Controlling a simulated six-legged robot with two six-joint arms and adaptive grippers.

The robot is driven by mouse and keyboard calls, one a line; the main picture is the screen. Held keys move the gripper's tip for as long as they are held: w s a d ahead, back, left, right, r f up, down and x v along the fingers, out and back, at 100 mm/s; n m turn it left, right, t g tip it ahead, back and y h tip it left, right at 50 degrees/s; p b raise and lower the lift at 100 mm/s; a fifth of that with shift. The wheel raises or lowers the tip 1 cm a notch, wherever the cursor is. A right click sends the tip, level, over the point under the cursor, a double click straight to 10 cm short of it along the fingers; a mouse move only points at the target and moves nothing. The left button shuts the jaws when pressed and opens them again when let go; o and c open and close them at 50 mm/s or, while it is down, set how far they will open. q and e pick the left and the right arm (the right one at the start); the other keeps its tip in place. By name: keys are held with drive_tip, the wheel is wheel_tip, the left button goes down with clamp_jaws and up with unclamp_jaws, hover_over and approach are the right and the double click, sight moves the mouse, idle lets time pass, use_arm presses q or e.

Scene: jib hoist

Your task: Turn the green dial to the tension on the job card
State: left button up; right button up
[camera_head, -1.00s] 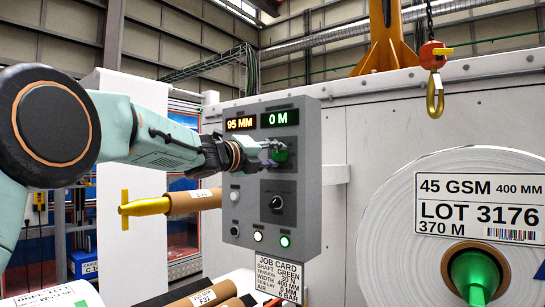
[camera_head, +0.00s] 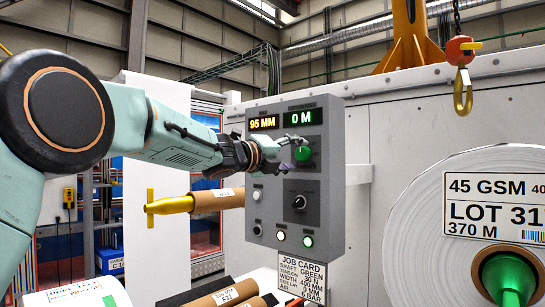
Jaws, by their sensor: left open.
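The green dial (camera_head: 304,153) is on the upper right of the grey control panel (camera_head: 268,205), under the green 0 M display (camera_head: 303,116). My left gripper (camera_head: 294,153) is open, its fingers at the dial's left side and partly in front of it. I cannot tell whether they touch it. The dial's pointer and scale are too small to read. The job card (camera_head: 301,278) hangs below the panel; its SHAFT line reads GREEN, and its tension figure is too small to read surely. My right gripper is not in view.
A black knob (camera_head: 299,202) and lit buttons (camera_head: 307,242) sit lower on the panel. A cardboard core on a yellow shaft (camera_head: 178,204) is below my left arm. A large paper roll (camera_head: 415,215) stands right; a hoist hook (camera_head: 463,92) hangs above it.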

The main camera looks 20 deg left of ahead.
use_arm(q)
drive_tip(key=v, duration=1)
drive_tip(key=shift+s+a, duration=0.2)
drive_tip(key=shift+s, duration=0.1)
drive_tip(key=shift+w+d, duration=0.1)
